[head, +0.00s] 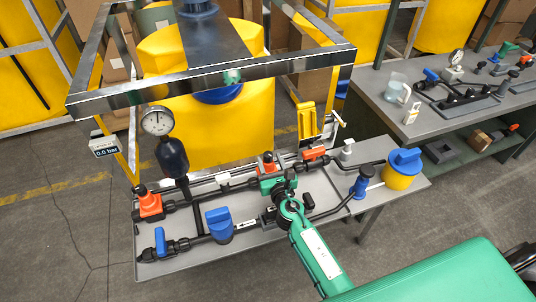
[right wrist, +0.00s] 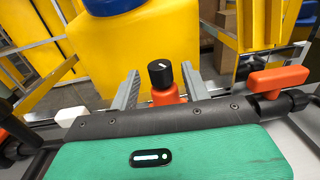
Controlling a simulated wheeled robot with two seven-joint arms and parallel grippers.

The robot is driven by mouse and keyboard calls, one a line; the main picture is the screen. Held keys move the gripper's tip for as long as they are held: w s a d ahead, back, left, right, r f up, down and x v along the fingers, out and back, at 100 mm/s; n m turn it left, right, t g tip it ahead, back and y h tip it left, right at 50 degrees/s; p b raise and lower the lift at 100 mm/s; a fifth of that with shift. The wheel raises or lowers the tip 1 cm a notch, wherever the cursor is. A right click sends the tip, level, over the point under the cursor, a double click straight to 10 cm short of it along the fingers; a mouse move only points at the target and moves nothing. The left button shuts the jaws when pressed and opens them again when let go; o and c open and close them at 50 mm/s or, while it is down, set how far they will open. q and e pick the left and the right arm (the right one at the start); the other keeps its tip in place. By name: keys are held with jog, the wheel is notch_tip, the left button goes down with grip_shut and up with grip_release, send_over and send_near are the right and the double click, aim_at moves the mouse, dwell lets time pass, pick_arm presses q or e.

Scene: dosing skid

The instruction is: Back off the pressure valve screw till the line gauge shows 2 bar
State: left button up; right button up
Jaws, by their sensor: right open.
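A round dial gauge (head: 157,121) stands on a dark bulb on the left of the skid; its needle points roughly up, and its numbers are too small to read. An orange valve with a black knob (head: 267,156) stands at the middle back of the pipework. In the right wrist view, that black knob (right wrist: 160,73) has a white mark on top, above an orange body (right wrist: 168,95). My right gripper (head: 269,172) is open, with one jaw on each side of the valve and gaps to the knob. A similar orange valve (head: 148,205) stands below the gauge. My left gripper is out of view.
A small display (head: 104,147) on the frame seems to read 0.0 bar. A steel frame (head: 215,71) crosses above the skid before a yellow tank (head: 180,90). Blue-handled valves (head: 219,222) and an orange lever (right wrist: 280,80) are nearby. A bench (head: 385,115) stands right.

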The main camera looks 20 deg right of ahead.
aim_at(269, 159)
jog(key=shift+w, duration=1.5)
jog(key=c, duration=1)
